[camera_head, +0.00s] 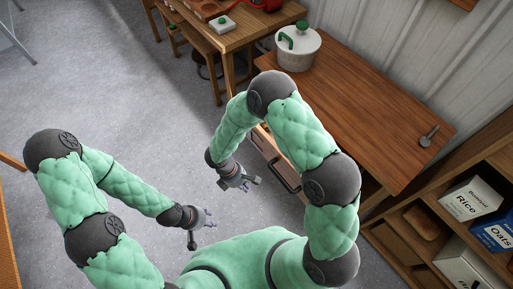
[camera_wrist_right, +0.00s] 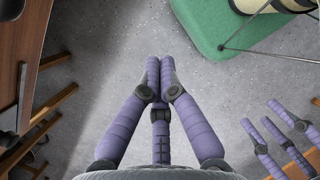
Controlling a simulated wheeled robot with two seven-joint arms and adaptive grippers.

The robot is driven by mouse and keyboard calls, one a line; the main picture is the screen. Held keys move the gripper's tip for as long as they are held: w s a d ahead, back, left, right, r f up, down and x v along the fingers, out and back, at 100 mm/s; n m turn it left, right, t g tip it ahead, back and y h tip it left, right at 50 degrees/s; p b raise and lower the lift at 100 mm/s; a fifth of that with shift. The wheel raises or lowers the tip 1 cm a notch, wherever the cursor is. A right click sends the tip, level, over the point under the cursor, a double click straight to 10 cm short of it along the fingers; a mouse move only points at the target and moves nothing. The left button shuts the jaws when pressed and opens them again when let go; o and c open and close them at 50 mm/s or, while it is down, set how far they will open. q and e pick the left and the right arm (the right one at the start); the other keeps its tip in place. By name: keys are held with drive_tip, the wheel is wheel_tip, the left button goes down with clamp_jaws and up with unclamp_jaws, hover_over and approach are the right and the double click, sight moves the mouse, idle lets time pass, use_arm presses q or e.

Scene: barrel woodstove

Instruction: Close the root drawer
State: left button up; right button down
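The root drawer (camera_head: 272,150) is under the wooden table and stands pulled out, with a dark bar handle (camera_head: 286,180) on its front. In the right wrist view the drawer front (camera_wrist_right: 36,60) and its handle (camera_wrist_right: 21,95) show at the left edge. My right gripper (camera_head: 243,180) is just left of the drawer, apart from the handle. In the wrist view its purple fingers (camera_wrist_right: 158,75) meet at the tips with nothing between them. My left gripper (camera_head: 207,219) is lower left, over the floor, away from the drawer. Its fingers (camera_wrist_right: 273,135) look spread and empty.
The wooden table (camera_head: 360,105) above the drawer carries a white pot (camera_head: 297,50) and a small metal object (camera_head: 428,136). A shelf (camera_head: 440,225) with boxes stands at the right. A second table (camera_head: 225,42) is at the back.

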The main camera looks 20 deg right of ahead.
drive_tip(key=w+r+n+t+h, duration=0.5)
drive_tip(key=w+r, duration=0.3)
drive_tip(key=w, duration=0.2)
drive_tip(key=b, duration=0.5)
approach(263, 147)
drive_tip(key=shift+x, duration=2.55)
use_arm(q)
wheel_tip(263, 147, down, 6)
drive_tip(key=shift+r, duration=0.25)
use_arm(e)
drive_tip(key=shift+s+d+r, duration=0.1)
